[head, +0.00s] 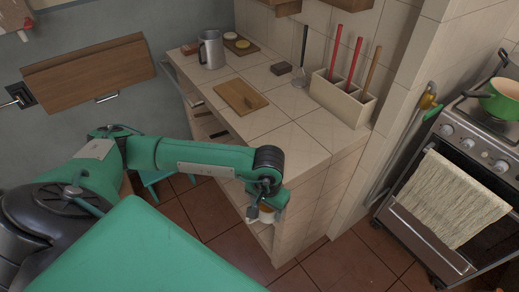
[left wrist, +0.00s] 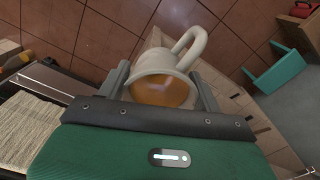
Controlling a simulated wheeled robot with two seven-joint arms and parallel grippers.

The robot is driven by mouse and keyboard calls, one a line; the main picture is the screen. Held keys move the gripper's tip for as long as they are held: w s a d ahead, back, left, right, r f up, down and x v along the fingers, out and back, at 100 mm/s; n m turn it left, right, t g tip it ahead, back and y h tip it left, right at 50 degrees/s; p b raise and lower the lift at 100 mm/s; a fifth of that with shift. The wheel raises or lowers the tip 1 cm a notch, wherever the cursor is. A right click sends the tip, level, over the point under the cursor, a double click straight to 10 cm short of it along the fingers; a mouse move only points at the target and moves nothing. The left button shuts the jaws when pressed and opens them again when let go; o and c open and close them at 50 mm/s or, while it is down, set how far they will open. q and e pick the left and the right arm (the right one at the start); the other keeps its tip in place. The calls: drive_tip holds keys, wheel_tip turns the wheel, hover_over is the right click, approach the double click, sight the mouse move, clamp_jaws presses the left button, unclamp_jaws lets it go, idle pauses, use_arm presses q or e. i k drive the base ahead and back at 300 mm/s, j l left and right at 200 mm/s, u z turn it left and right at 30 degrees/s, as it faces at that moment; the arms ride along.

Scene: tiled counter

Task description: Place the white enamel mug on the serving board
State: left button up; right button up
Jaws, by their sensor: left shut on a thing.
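The white mug (left wrist: 185,62) fills the middle of the left wrist view, with orange-brown inside it and its looped handle toward the upper right. My left gripper (left wrist: 162,86) is shut on it, with one finger on each side. In the head view my left gripper (head: 266,212) hangs at the counter's near edge, and the arm hides most of the mug. A wooden board (head: 238,96) lies flat on the tiled counter, beyond and to the left of the gripper. A small brown piece lies at its right side. My right gripper is not in view.
A grey metal pitcher (head: 211,50) and a dark board (head: 240,46) with round yellow pieces stand at the back. A cream utensil holder (head: 342,98) with red-handled tools stands at the right. Bare counter tiles (head: 275,122) lie right of the wooden board. A stove (head: 470,150) is far right.

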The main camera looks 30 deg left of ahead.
sight(232, 92)
drive_tip(key=j+z, duration=0.25)
drive_tip(key=j, duration=0.9)
drive_tip(key=j+z, duration=0.25)
drive_tip(key=j, duration=0.95)
